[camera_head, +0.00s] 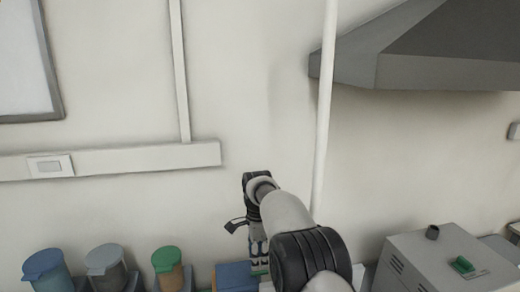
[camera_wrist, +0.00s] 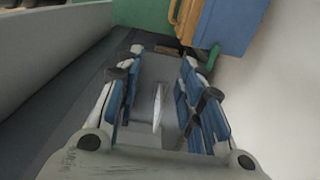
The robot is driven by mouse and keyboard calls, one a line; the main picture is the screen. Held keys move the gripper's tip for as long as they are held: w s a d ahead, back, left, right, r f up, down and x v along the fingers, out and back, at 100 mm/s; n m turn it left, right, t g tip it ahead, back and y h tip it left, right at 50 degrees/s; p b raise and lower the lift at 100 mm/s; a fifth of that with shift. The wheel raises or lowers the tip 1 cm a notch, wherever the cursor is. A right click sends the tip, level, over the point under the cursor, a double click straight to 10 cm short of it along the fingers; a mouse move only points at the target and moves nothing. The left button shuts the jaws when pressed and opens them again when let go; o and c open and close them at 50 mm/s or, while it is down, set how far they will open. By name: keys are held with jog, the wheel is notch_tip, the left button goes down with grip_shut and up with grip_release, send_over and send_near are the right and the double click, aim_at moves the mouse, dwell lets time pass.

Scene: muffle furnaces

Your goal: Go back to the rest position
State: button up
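My gripper (camera_head: 258,250) hangs at the end of my arm near the bottom centre of the head view, partly hidden by the arm. It points down in front of the wall, near a blue box (camera_head: 236,276). In the wrist view my gripper (camera_wrist: 162,62) shows two blue-padded fingers, spread well apart. A thin pale sliver (camera_wrist: 157,108) shows between the fingers; I cannot tell what it is or whether it is part of the gripper. Nothing is seen clamped between the pads.
Bins with blue (camera_head: 42,264), grey (camera_head: 104,258) and green (camera_head: 166,259) lids stand at lower left. A grey furnace-like box (camera_head: 445,262) stands at lower right, under a grey hood (camera_head: 430,55). A white vertical pipe (camera_head: 325,100) runs behind my arm.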

jog(key=s+d+r+n+t, duration=0.1)
jog(key=s+d+r+n, duration=0.2)
jog(key=s+r, duration=0.35)
jog(key=s+d+r+n+t, duration=0.1)
jog(key=s+d+r+n, duration=0.2)
jog(key=r, duration=0.7)
jog(key=s+d+r+n+t, duration=0.1)
jog(key=s+d+r+n, duration=0.2)
jog(key=s, duration=0.6)
jog(key=s+d+r+n+t, duration=0.15)
jog(key=s+d, duration=0.25)
jog(key=s, duration=0.5)
jog(key=s+d+f+n+t, duration=0.15)
jog(key=s+f+n, duration=0.35)
jog(key=s, duration=0.7)
notch_tip(320, 180, down, 22)
jog(key=s+g+b, duration=0.1)
jog(key=b, duration=1.9)
jog(key=shift+s+r, duration=0.15)
jog(key=shift+s, duration=0.1)
jog(key=shift+d, duration=0.1)
